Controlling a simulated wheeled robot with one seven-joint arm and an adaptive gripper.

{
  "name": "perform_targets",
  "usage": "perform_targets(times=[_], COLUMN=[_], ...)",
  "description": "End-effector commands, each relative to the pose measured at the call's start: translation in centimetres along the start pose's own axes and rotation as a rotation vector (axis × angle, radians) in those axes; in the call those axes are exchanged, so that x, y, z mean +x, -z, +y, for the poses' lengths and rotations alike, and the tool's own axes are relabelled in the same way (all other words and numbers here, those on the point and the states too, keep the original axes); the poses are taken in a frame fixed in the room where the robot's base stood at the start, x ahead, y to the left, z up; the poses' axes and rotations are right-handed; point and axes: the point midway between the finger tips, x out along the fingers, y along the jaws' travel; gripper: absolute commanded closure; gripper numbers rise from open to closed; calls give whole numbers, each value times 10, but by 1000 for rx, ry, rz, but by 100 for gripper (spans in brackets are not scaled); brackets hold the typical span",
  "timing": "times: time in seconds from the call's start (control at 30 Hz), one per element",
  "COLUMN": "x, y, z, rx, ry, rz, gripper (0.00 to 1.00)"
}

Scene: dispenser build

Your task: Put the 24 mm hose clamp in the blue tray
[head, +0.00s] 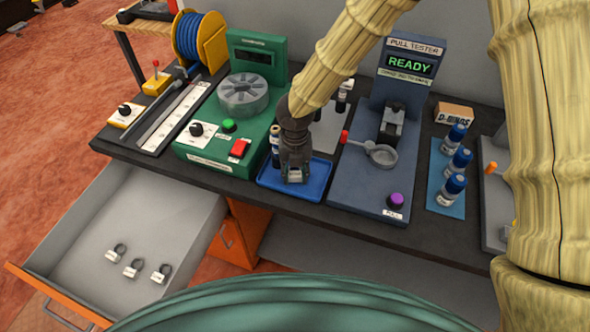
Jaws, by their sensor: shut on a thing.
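My gripper (295,170) is over the blue tray (319,181) at the front edge of the bench. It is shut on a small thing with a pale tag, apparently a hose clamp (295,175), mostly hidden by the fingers. I cannot read its size, nor tell whether it touches the tray floor. Three similar hose clamps with white tags (132,268) lie in the open drawer (75,228) at the lower left; their labels are too small to read.
A green machine (205,150) with a grey round holder stands left of the tray. The blue pull tester (365,185), reading READY, stands to its right. Dark bottles stand just behind and left of my gripper. Blue-capped bottles (459,160) stand farther right.

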Motion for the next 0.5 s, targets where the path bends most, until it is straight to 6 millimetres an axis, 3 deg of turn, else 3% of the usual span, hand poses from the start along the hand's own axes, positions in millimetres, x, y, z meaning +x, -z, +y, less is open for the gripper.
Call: perform_targets(times=[0.27, 0.3, 0.4, 0.5], x=[3, 3, 3, 3], y=[0, 0, 0, 0], z=[0, 0, 0, 0], rx=[0, 0, 0, 0], ry=[0, 0, 0, 0], rz=[0, 0, 0, 0], gripper=[90, 65, 47, 45])
